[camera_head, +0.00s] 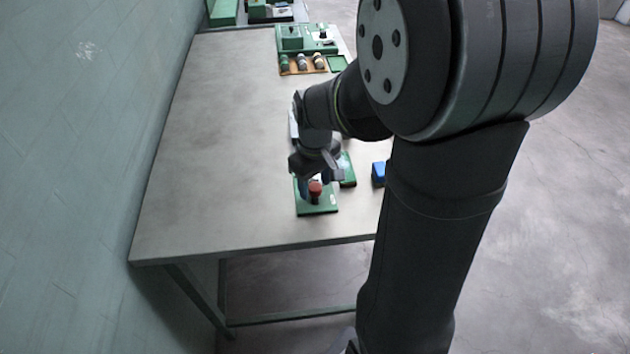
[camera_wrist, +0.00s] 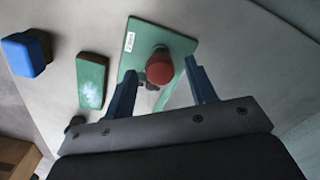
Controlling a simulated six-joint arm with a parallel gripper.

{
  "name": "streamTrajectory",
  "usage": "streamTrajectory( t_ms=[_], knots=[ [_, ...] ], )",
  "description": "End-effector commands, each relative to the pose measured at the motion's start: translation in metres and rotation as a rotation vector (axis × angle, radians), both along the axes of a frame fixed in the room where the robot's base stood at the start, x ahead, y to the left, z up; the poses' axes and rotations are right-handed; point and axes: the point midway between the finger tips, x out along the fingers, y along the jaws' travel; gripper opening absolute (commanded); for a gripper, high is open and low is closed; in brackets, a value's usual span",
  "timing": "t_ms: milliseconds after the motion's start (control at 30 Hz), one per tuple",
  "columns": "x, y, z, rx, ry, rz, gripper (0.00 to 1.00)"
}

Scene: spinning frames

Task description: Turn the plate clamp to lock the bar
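A green plate (camera_head: 318,209) lies near the front edge of the table. It carries a round red knob (camera_head: 315,187) on a dark stem, which looks like the plate clamp. In the wrist view, the red knob (camera_wrist: 160,69) stands over the green plate (camera_wrist: 178,42), which has a white label at one edge. My gripper (camera_head: 314,180) points down over this plate. Its blue fingers (camera_wrist: 160,78) are spread apart, one on each side of the knob as seen from the wrist, with visible gaps. Whether they are level with the knob is unclear. I cannot clearly make out the bar.
A green block (camera_wrist: 91,80) with a worn top lies beside the plate, and a blue block (camera_wrist: 26,54) beyond it; the blue block also shows in the head view (camera_head: 379,172). A green fixture (camera_head: 300,38) and an orange tray (camera_head: 290,71) of small parts stand farther back. The table's left side is clear.

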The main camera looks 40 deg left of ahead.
Motion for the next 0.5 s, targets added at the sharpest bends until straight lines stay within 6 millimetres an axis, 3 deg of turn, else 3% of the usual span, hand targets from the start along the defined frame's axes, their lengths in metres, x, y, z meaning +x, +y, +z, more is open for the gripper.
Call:
streamTrajectory(
  t_ms=[267,500],
  knots=[
    [0.000,0.001,0.011,0.002,-0.001,-0.001,0.51],
    [0.000,0.000,0.062,0.004,-0.004,0.000,0.51]
  ],
)
